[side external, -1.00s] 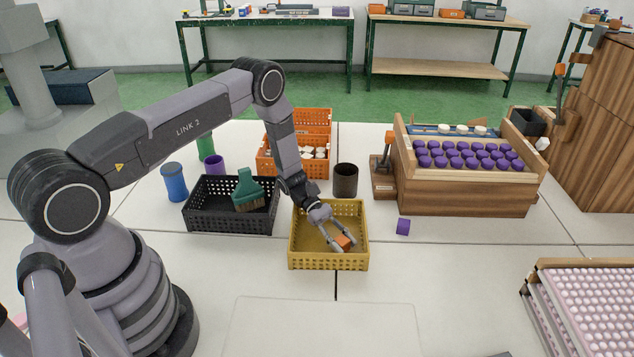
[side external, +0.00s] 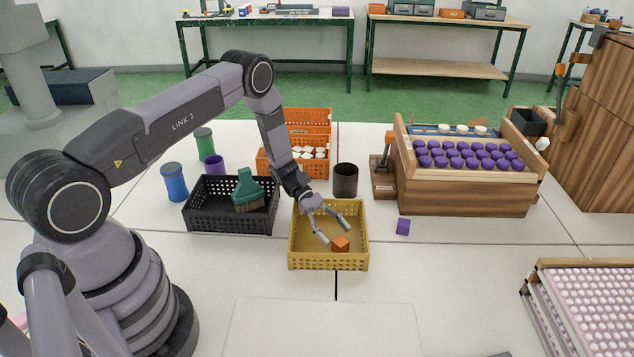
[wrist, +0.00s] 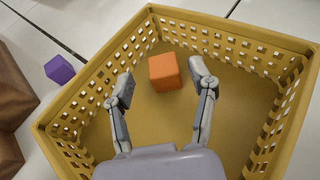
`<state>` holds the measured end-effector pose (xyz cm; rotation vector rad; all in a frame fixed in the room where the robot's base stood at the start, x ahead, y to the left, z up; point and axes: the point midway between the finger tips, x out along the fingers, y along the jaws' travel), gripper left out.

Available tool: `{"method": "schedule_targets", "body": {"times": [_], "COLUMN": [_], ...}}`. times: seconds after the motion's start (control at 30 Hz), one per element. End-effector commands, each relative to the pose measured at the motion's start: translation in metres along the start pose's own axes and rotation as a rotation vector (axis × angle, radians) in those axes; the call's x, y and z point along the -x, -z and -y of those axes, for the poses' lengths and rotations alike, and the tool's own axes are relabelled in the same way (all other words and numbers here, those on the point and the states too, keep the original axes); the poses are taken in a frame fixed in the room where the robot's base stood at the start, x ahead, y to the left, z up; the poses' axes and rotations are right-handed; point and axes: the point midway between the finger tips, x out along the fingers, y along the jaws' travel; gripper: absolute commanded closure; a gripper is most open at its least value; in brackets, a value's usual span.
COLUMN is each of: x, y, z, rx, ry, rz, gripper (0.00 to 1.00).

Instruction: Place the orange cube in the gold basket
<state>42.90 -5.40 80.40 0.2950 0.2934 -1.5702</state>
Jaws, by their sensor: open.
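The orange cube (side external: 340,243) lies inside the gold basket (side external: 328,262), on its floor near the front wall in the side view. In the wrist view the orange cube (wrist: 164,72) rests beyond and between my fingertips, apart from both. The gold basket (wrist: 70,95) surrounds it on the sides that show. My gripper (side external: 336,234) is open and empty, reaching down over the basket with its fingers spread. The gripper also shows in the wrist view (wrist: 161,82), with a finger on each side.
A black crate (side external: 230,222) with a teal brush (side external: 248,190) stands left of the basket. A dark brown cup (side external: 345,180) stands behind it. A purple cube (side external: 403,227) lies to the right. The table in front is clear.

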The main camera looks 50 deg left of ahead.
Motion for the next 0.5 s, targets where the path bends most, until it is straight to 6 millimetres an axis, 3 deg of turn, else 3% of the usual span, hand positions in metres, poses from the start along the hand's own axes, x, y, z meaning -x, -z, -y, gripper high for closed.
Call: {"method": "schedule_targets", "body": {"times": [0.1, 0.43, 0.5], "x": [0.008, 0.025, 0.03], "y": [-0.028, -0.07, -0.087], "z": [-0.001, 0.0, 0.001], "rx": [-0.005, -0.021, -0.066], "ry": [0.001, 0.01, 0.029], "rz": [-0.001, -0.011, -0.037], "gripper": [0.43, 0.43, 0.43]}}
